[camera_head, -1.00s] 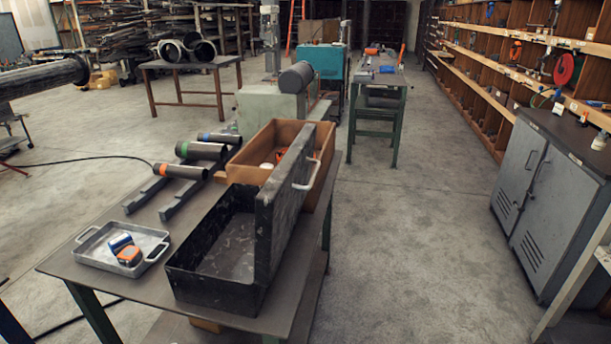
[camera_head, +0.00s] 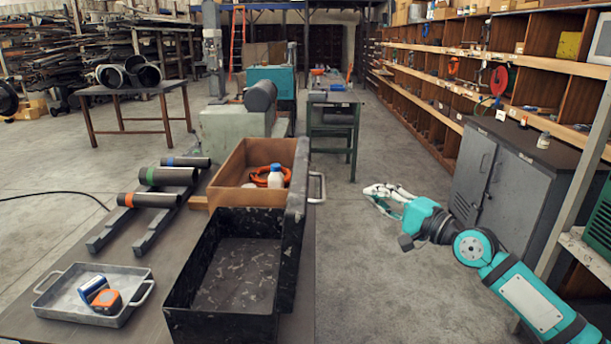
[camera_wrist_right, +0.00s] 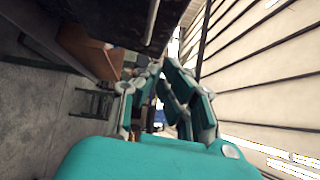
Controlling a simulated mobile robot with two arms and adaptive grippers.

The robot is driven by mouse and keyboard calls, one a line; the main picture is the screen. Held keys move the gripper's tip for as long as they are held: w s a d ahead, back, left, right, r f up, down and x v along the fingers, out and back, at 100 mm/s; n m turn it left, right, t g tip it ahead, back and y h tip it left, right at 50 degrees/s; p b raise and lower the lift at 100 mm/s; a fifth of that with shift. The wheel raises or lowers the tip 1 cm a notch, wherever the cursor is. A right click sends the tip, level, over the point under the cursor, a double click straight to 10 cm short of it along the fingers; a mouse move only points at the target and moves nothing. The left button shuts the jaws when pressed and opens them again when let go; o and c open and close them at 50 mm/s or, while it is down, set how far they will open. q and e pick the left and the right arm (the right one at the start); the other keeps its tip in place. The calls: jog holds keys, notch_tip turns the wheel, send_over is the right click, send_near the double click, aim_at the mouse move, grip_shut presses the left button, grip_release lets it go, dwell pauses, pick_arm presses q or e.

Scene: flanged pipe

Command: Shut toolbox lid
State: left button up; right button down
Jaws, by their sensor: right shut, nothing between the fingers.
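The black toolbox (camera_head: 222,318) stands on the table with its lid open and its inside empty. The lid (camera_head: 293,235) stands upright along the box's right side, with a light handle (camera_head: 318,188) on its outer face. My right gripper (camera_head: 368,192) is shut and empty, in the air to the right of the lid and apart from it. The right wrist view shows its fingers (camera_wrist_right: 158,75) close together, with a dark surface above them and the brown box (camera_wrist_right: 90,50) at the left. My left gripper is not in view.
A brown box (camera_head: 225,177) with orange and white items stands behind the toolbox. A grey tray (camera_head: 125,312) with a tape measure lies to its left, and pipes (camera_head: 150,200) rest on rails. Grey cabinets (camera_head: 490,180) stand at the right. Open floor lies between table and cabinets.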

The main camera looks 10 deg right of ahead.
aim_at(324, 186)
jog(key=shift+y, duration=0.3)
jog(key=w+a+r+p, duration=0.1)
jog(key=w+a+p, duration=0.1)
jog(key=w+a, duration=0.1)
jog(key=w+a+p, duration=0.2)
jog(key=w+a, duration=0.1)
jog(key=w+a+r+p, duration=0.1)
jog(key=w+a+p, duration=0.1)
jog(key=w+a, duration=0.1)
jog(key=shift+w+r, duration=0.1)
jog(key=shift+r, duration=0.25)
jog(key=shift+w+f, duration=0.1)
